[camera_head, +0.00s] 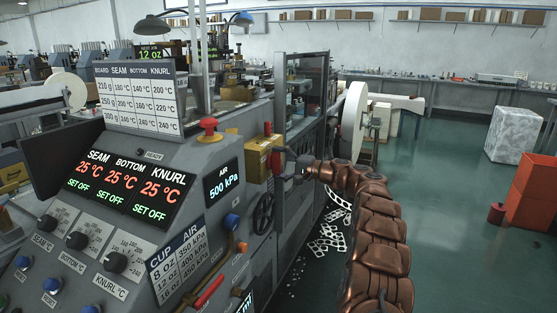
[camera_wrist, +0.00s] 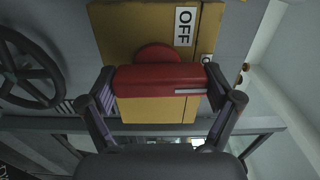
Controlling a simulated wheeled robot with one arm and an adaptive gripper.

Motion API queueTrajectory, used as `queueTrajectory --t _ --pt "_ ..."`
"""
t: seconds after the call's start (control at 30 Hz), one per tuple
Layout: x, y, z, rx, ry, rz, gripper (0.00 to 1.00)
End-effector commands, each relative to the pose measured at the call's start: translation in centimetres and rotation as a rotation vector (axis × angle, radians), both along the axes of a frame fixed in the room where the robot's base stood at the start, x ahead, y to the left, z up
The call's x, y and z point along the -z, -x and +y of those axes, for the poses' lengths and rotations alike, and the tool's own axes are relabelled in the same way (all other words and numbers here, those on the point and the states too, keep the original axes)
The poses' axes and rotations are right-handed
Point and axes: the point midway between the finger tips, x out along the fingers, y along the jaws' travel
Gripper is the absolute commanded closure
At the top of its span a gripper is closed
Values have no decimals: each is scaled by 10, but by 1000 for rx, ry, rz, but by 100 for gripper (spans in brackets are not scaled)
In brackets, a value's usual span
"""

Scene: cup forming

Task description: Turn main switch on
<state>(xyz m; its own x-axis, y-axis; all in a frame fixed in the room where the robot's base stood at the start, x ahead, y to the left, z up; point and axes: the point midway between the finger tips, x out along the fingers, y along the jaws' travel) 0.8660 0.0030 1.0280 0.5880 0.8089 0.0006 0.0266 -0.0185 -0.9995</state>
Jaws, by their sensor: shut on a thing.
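The main switch is a yellow box (camera_head: 259,158) on the side of the grey machine, right of the air display. In the wrist view the yellow box (camera_wrist: 130,30) carries a white OFF label (camera_wrist: 184,27). A second label beside the handle is mostly hidden. The switch's red handle (camera_wrist: 160,78) lies straight across the picture, below the OFF label. My gripper (camera_wrist: 161,82) has one finger at each end of the handle and is shut on it. In the head view my gripper (camera_head: 289,162) reaches the box from the right, and its fingertips are hard to make out.
A dark handwheel (camera_head: 263,213) sits below the box; it also shows at left in the wrist view (camera_wrist: 25,68). The control panel's displays read 25 °C, SET OFF and 500 kPa. Paper scraps (camera_head: 328,238) lie on the floor beside the machine. Open floor is at right.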

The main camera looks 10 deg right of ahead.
Motion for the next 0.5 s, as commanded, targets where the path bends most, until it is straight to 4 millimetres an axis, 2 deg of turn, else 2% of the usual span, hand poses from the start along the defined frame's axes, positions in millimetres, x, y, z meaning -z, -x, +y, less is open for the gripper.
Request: queueTrajectory --t 0.5 --pt "1 0 3 -5 -28 41 45"
